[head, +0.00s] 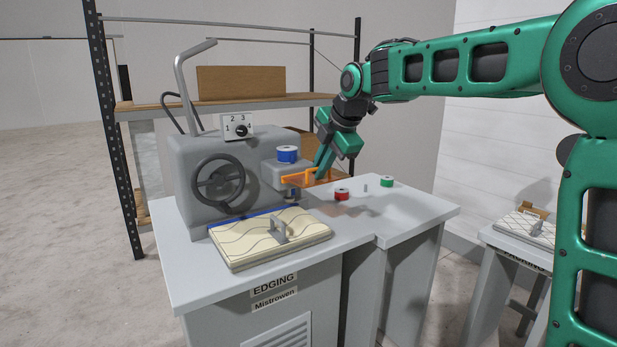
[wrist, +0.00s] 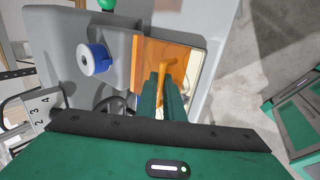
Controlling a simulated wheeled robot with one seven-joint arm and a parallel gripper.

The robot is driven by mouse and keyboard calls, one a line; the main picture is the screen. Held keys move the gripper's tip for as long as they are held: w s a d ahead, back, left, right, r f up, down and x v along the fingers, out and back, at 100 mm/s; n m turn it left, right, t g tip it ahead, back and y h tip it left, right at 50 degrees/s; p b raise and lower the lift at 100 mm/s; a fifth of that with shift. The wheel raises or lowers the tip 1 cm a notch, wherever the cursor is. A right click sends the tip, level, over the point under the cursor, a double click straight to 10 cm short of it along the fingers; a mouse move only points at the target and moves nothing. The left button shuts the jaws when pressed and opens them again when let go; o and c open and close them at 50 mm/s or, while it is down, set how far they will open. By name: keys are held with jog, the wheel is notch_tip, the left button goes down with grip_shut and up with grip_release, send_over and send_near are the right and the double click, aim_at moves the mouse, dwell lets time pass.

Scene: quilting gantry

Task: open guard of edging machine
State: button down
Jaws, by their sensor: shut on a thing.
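The edging machine (head: 190,155) is a grey unit with a black handwheel, standing on a table labelled EDGING. Its guard (head: 290,177) is an orange piece at the right end of the machine's head, below the blue spool. In the wrist view the guard (wrist: 150,62) shows as an orange panel with a bar-like handle (wrist: 164,72). My gripper (head: 320,175) is at the guard's right side, its fingers closed on the handle. In the wrist view the fingers (wrist: 164,82) reach to the handle and partly hide it.
A blue spool (head: 287,154) sits on the machine head. A quilted panel with a grey handle (head: 277,230) lies on the table in front. A red spool (head: 341,194) and a green spool (head: 387,182) stand to the right. A shelf rack (head: 225,102) is behind.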

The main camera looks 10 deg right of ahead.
jog(key=shift+w+a+r, duration=0.15)
jog(key=shift+w+a, duration=0.1)
dwell(0.4)
jog(key=c, duration=1.9)
grip_release()
jog(key=shift+s, duration=0.1)
jog(key=v, duration=1)
jog(key=shift+d+r, duration=0.25)
jog(key=shift+r, duration=0.05)
